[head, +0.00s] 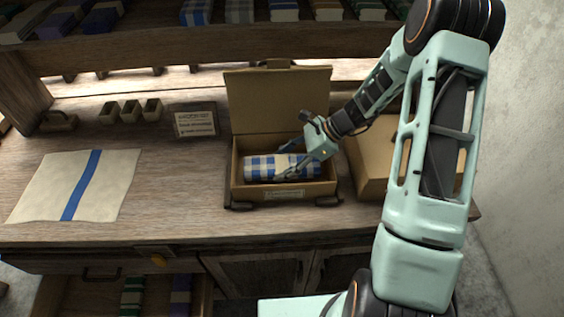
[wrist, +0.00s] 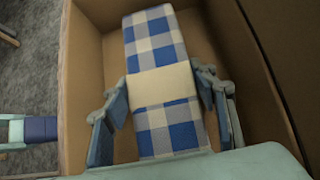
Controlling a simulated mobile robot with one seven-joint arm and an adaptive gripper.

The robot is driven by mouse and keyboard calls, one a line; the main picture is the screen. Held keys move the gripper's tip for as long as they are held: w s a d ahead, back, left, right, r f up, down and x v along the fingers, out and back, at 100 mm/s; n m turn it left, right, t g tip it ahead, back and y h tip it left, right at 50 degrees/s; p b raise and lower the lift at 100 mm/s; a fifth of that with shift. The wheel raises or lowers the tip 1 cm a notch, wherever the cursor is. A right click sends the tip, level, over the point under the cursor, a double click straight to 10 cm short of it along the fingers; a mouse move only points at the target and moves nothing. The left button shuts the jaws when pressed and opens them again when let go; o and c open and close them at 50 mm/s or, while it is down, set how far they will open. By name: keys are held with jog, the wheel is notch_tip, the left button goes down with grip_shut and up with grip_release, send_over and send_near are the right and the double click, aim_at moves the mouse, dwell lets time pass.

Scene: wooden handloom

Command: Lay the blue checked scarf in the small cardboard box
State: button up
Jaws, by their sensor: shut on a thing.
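The blue checked scarf (head: 270,167) is a folded blue and white bundle with a cream band round its middle. It lies inside the small cardboard box (head: 282,194), whose lid stands open at the back. The scarf also shows in the wrist view (wrist: 160,128), lengthwise between the box walls. My gripper (head: 288,160) reaches into the box from the right and is shut on the scarf. In the wrist view its fingers (wrist: 168,97) are on both sides of the scarf at the band. Whether the scarf's underside touches the box floor is hidden.
A larger cardboard box (head: 371,170) stands close on the right, partly behind my arm. A cream cloth with a blue stripe (head: 112,180) lies at left. A small sign (head: 195,121) and several small wooden holders (head: 131,111) stand behind. A shelf of folded textiles (head: 240,12) runs above.

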jog(key=shift+f, duration=0.3)
jog(key=o, duration=1.3)
jog(key=v, duration=1.2)
